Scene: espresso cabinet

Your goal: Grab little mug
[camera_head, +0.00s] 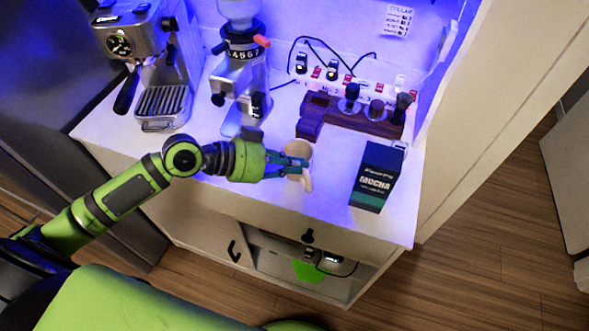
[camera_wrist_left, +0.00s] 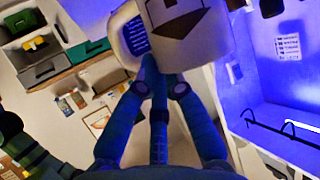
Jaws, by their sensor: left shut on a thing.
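The little mug (camera_head: 299,150) is cream-white and sits near the front middle of the counter in the head view, with its handle pointing toward the front edge. My left gripper (camera_head: 290,163) reaches in from the left and is shut on the mug at its handle side. In the left wrist view the mug (camera_wrist_left: 190,32) fills the top middle, with a dark mark on its side, and the fingers (camera_wrist_left: 160,85) meet at it. I cannot tell whether the mug touches the counter or is slightly above it. My right gripper is not in view.
A dark MOCHA box (camera_head: 376,178) stands right of the mug. A wooden holder (camera_head: 350,115) with small tools lies behind it. A grinder (camera_head: 241,75) and an espresso machine (camera_head: 150,65) stand at the back left. The front strip of the counter (camera_head: 320,212) is clear.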

